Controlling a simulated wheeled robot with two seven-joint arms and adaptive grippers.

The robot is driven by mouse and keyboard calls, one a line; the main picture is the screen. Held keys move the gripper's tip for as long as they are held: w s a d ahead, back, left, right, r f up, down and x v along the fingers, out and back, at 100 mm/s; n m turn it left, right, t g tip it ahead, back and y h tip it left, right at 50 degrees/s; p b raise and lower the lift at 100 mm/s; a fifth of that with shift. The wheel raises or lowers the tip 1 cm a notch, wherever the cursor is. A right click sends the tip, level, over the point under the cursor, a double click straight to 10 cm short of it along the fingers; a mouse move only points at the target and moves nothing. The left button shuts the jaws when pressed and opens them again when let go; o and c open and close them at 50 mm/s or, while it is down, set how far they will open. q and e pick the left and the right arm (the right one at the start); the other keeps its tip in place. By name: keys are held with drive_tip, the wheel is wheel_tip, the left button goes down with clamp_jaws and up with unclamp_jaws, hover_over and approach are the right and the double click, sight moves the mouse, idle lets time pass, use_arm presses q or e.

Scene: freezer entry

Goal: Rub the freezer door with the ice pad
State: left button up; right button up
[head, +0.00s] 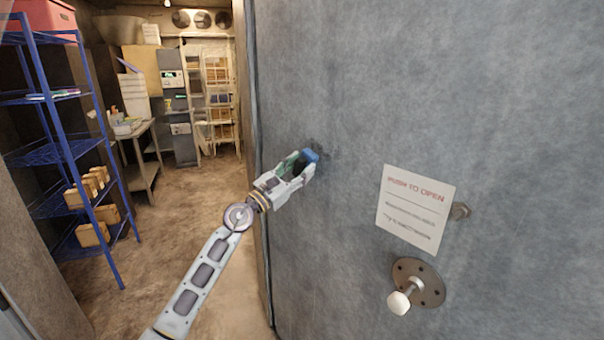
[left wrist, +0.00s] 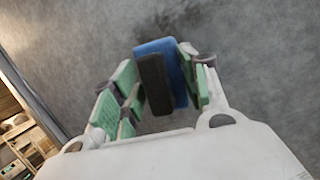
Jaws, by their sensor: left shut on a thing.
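The grey freezer door (head: 400,110) fills the right half of the head view, with its left edge beside the room opening. My left gripper (head: 302,166) is at the door's left part, shut on the ice pad (head: 311,156). The pad is blue with a dark block on one side. In the left wrist view the ice pad (left wrist: 176,72) sits between the green finger pads of my left gripper (left wrist: 160,88). Its blue face is close to the door (left wrist: 250,50); I cannot tell if it touches. A dark smudge shows on the door just beyond the pad. My right gripper is out of view.
A paper sign (head: 415,209) and a white push knob (head: 400,301) on a round plate are on the door, right of my arm. A blue shelf rack (head: 62,150) with boxes stands at the left. The floor (head: 190,220) between is clear.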

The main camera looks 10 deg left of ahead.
use_arm(q)
drive_tip(key=shift+a, duration=0.1)
idle(0.3)
drive_tip(key=shift+w+a+b, duration=1.05)
drive_tip(key=shift+a+b, duration=0.2)
drive_tip(key=shift+b, duration=0.25)
drive_tip(key=shift+r, duration=0.15)
drive_tip(key=shift+r+p, duration=0.75)
drive_tip(key=shift+p, duration=0.1)
drive_tip(key=shift+d, duration=0.1)
drive_tip(key=shift+s+d+p, duration=0.95)
drive_tip(key=shift+d+p, duration=0.2)
drive_tip(key=shift+p, duration=0.4)
drive_tip(key=shift+s+d, duration=0.1)
